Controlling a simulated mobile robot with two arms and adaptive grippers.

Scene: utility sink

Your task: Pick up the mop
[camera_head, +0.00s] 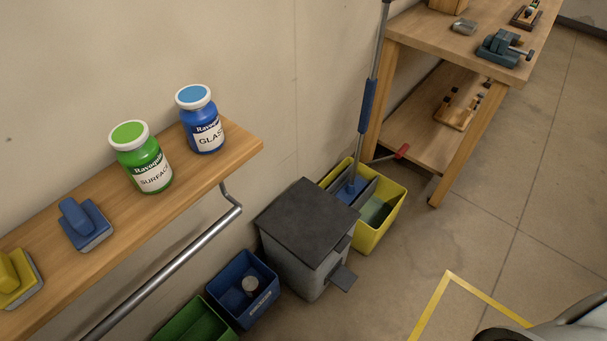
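The mop (367,104) stands nearly upright, with a grey metal pole and a blue grip sleeve. Its lower end goes down into a yellow bucket (387,222) on the floor, and its head is largely hidden there. The top of the pole runs out of the picture. A red-ended handle (402,151) sticks out beside the bucket. Neither of my grippers is in view.
A grey bin with a dark lid (308,215) stands left of the bucket. A wooden workbench (420,45) with a vise (503,48) is behind it. A wooden shelf (110,235) holds bottles and brushes. Floor (510,240) at right is mostly clear.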

